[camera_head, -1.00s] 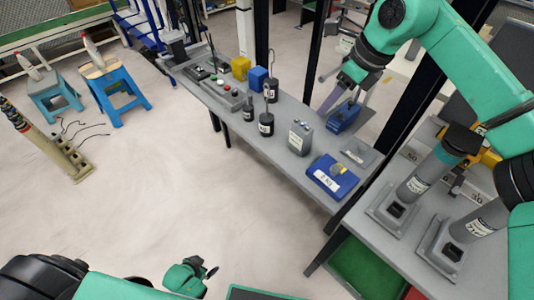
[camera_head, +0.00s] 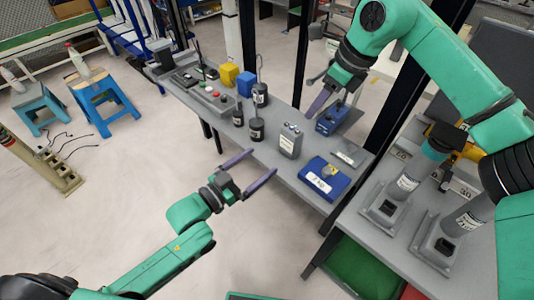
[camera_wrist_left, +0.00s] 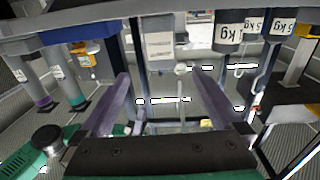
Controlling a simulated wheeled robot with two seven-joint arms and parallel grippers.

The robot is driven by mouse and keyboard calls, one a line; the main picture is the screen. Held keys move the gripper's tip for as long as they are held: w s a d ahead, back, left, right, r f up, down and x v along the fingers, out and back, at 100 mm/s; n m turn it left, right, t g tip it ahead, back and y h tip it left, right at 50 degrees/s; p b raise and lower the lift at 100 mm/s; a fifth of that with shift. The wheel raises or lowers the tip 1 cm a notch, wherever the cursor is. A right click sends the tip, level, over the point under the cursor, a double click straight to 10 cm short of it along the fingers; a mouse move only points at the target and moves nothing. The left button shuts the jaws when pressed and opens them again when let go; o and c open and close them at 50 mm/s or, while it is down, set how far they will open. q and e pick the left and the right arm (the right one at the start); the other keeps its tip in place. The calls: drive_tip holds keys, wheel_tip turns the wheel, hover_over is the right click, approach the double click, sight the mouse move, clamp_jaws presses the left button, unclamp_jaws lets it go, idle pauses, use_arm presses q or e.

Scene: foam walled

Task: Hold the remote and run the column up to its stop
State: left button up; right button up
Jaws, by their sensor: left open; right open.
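No item is plainly marked as the remote. A grey box with a white label and small knobs on top (camera_head: 290,140) stands upright on the bench; it also shows in the left wrist view (camera_wrist_left: 160,42). A flat grey panel with red and green buttons (camera_head: 213,97) lies further back. I cannot tell which, if either, is the remote. My left gripper (camera_head: 263,163) is open and empty, in front of the bench edge and apart from the grey box. My right gripper (camera_head: 332,102) is open above a blue box (camera_head: 332,120); I cannot tell if they touch.
On the bench (camera_head: 268,160) are black weights (camera_head: 257,130), a yellow block (camera_head: 229,73), a blue block (camera_head: 245,84) and a blue labelled box (camera_head: 325,178). Grey cylinders on square bases (camera_head: 407,184) stand at right. Blue stools (camera_head: 103,95) stand left. Open floor lies left of the bench.

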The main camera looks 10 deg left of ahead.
sight(287, 142)
use_arm(q)
drive_tip(key=x, duration=1.4)
drive_tip(key=shift+a+f, duration=0.1)
drive_tip(key=c, duration=1.4)
use_arm(e)
clamp_jaws()
